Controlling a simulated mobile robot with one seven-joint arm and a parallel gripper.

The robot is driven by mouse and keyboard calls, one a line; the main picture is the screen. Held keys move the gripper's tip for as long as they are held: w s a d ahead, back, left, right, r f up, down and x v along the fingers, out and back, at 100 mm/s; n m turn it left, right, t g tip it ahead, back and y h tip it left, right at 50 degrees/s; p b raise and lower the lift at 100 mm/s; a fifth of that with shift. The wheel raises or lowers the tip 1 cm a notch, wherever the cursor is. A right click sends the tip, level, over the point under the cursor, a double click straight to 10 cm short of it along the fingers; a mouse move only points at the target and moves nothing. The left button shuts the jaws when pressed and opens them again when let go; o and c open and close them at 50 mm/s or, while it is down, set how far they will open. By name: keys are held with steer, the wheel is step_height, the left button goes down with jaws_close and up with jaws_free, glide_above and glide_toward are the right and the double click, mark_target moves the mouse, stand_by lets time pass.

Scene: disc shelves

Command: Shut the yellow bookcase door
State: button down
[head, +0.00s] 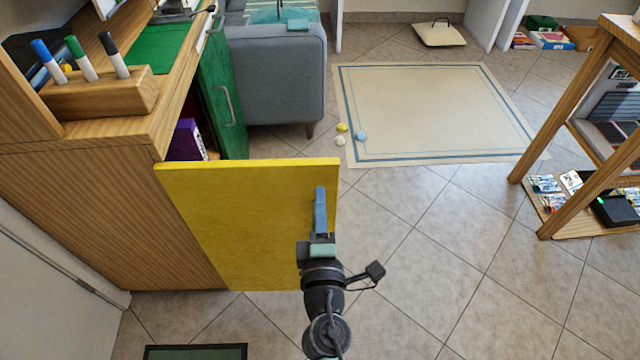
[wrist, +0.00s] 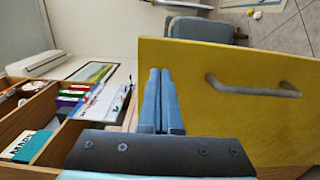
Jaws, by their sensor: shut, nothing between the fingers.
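The yellow bookcase door (head: 245,215) stands open, jutting out from the wooden bookcase (head: 90,215) across the floor. My gripper (head: 320,190) is shut and empty, and overlaps the door's right part in the head view. In the wrist view, my gripper's blue fingers (wrist: 160,73) lie together at the left end of the yellow door (wrist: 215,125). A grey bar handle (wrist: 250,88) shows on the door to their right. I cannot tell whether the fingers touch the door.
Behind the yellow door, a green door (head: 222,85) also stands out from the bookcase. A purple box (head: 185,140) shows between them. A wooden rack (head: 575,130) stands at right. The floor (head: 420,260) right of my arm is clear. The wrist view shows wooden compartments (wrist: 45,100) with small items.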

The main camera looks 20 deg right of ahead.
steer(key=shift+x, duration=1.4)
